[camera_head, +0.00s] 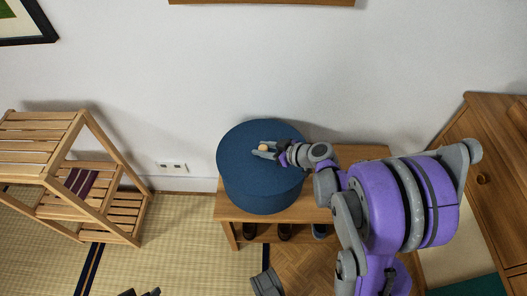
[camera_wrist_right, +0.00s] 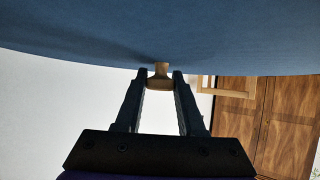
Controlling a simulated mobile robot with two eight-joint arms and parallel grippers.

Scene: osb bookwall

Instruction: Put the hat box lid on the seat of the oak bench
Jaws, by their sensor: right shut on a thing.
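The hat box (camera_head: 262,195) is a blue drum standing on the oak bench. Its blue lid (camera_head: 240,147) forms the top, with a small pale wooden knob (camera_head: 262,148) at the middle. The lid also fills the top of the right wrist view (camera_wrist_right: 80,35). My right gripper (camera_head: 264,150) reaches in from the right and is shut on the knob (camera_wrist_right: 160,72), one finger on each side. I cannot make out a gap between lid and box. The oak bench (camera_head: 350,153) has bare seat to the right of the box, partly hidden by my right arm.
Several dark shoes (camera_head: 284,233) sit under the bench. A slatted wooden rack (camera_head: 100,180) stands at the left on tatami. A wooden cabinet (camera_head: 490,130) stands at the right. The white wall is close behind the box. Dark parts at the bottom edge are unclear.

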